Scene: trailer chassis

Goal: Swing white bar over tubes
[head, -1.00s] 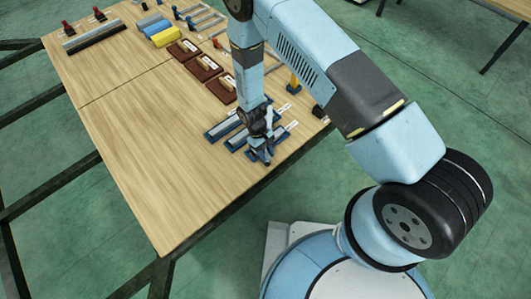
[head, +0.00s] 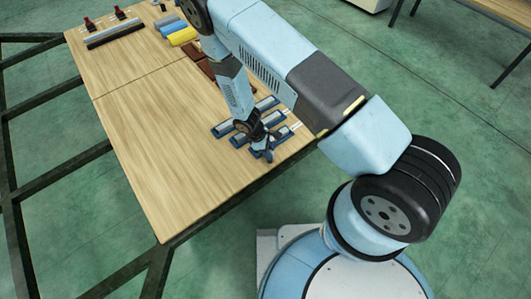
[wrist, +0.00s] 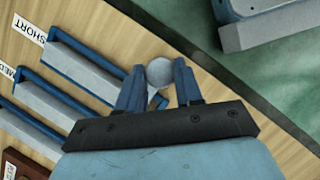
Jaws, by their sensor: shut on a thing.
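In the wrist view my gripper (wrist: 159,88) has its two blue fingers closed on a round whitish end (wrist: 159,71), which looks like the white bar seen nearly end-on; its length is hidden. Grey bar-like pieces lie in blue holders beside it: one at the label SHORT (wrist: 84,74) and one at a label reading MED (wrist: 52,107). I cannot tell whether these are the tubes. In the head view my gripper (head: 266,150) is low over the blue holders (head: 222,130) near the table's right edge, and its grip is too small to see.
The wooden table (head: 170,150) has a wide clear area left of the holders. At its far end are a dark long bar (head: 115,37), red-topped pieces (head: 90,24) and a yellow block (head: 183,37). Dark frame rails (head: 60,190) run along the left, over green floor.

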